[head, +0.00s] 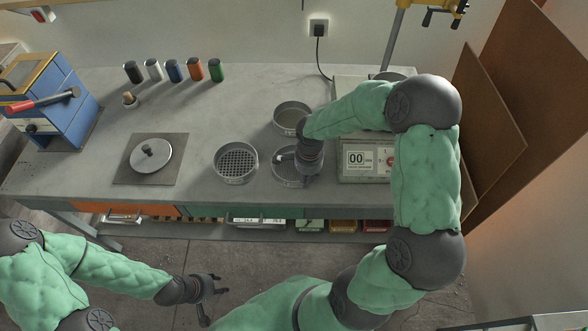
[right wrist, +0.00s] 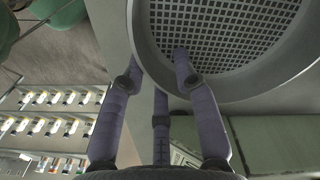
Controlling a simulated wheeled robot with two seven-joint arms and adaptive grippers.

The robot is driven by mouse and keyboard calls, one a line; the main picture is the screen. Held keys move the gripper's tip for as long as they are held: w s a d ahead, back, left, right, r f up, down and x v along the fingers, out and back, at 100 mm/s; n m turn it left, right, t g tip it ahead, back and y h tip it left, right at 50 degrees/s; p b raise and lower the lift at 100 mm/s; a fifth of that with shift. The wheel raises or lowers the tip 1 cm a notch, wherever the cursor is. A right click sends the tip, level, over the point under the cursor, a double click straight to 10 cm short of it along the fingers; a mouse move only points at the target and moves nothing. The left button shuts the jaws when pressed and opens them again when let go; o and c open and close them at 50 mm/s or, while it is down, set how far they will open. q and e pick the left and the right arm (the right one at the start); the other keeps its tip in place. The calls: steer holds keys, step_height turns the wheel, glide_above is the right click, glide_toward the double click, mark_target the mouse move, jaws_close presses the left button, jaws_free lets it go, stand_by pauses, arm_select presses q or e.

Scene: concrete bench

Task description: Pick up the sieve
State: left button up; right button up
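Three round metal sieves or pans stand on the bench in the head view. One with a coarse square mesh (head: 236,163) is at the left, one (head: 286,176) is under my right gripper, and one (head: 292,116) with a plain-looking floor is behind. My right gripper (head: 285,159) points down at the near sieve and hides part of it. In the right wrist view the gripper fingers (right wrist: 157,62) are apart at the rim of this meshed sieve (right wrist: 235,35), one tip appearing inside it. Firm contact cannot be told. My left gripper (head: 213,297) is open and empty, in front of the bench.
A scale (head: 365,160) stands right of the sieves, partly behind my right arm. Bins (head: 255,218) sit below the bench top (head: 90,150).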

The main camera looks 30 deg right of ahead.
steer(key=shift+r, duration=0.1)
jaws_close()
